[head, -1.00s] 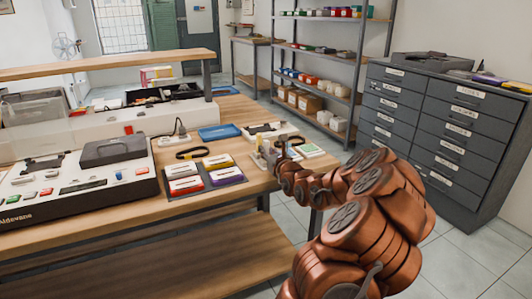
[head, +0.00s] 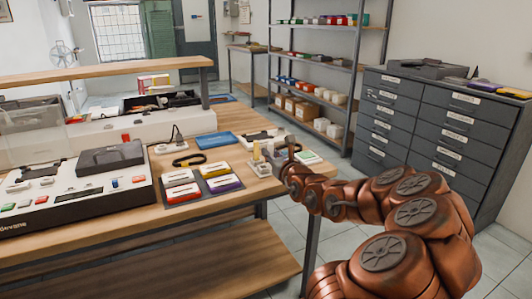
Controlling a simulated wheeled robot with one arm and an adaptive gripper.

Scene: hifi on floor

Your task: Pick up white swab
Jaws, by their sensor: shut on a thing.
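My copper-coloured arm reaches in from the lower right. My gripper (head: 284,158) is at the right end of the wooden bench, beside a group of small pale bottles and holders (head: 262,163). It is small in the picture, and its dark fingers partly hide what is between them. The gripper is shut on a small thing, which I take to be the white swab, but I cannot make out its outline. I cannot tell whether it touches the holders.
Grey drawers (head: 440,130) and metal shelving (head: 318,65) stand behind. Tiled floor shows between bench and drawers.

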